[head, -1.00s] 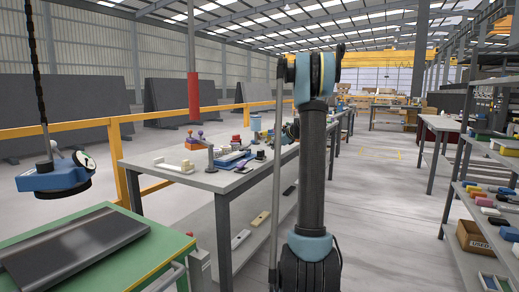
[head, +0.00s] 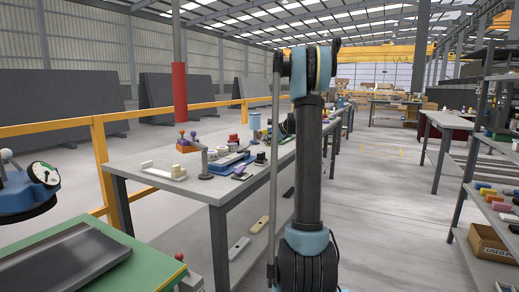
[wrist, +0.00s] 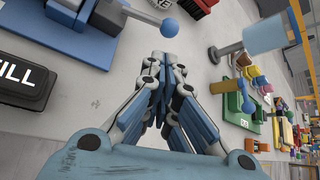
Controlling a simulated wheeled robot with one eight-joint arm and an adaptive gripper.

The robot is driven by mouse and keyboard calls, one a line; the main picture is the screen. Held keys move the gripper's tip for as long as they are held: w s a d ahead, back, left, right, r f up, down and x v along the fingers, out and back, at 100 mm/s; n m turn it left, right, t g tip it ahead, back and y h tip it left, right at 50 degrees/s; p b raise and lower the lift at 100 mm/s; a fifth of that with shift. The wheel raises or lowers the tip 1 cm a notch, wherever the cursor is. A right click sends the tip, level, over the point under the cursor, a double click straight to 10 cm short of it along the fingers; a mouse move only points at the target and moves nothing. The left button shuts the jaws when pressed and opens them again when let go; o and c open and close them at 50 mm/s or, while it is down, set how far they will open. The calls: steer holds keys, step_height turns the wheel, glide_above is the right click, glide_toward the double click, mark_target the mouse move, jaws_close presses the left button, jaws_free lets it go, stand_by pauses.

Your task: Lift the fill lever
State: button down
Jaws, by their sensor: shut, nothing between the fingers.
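In the wrist view, a black block lettered "ILL" at the cut-off left edge (wrist: 22,78) lies beside a blue fixture (wrist: 65,35). A pale lever arm with a blue ball knob (wrist: 169,27) reaches right from the fixture. I cannot tell for certain that this is the fill lever. My gripper (wrist: 163,62) is shut and empty, with its fingertips just below the knob in the picture; whether they touch it I cannot tell. In the head view, the blue fixture (head: 228,161) seems to sit on the long grey workbench (head: 140,177), and my arm hides part of the bench.
A pale blue cylinder on a stand (wrist: 262,38) and a green board with a blue knob (wrist: 240,95) lie right of my gripper. Shelving (head: 490,150) stands right; the aisle is clear.

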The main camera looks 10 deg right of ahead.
mark_target(249, 145)
steer(key=x, duration=0.6)
steer(key=d+x, duration=0.1)
steer(key=x, duration=0.2)
steer(key=shift+w+a+f, duration=0.15)
steer(key=shift+w+f, duration=0.15)
steer(key=shift+w, duration=0.1)
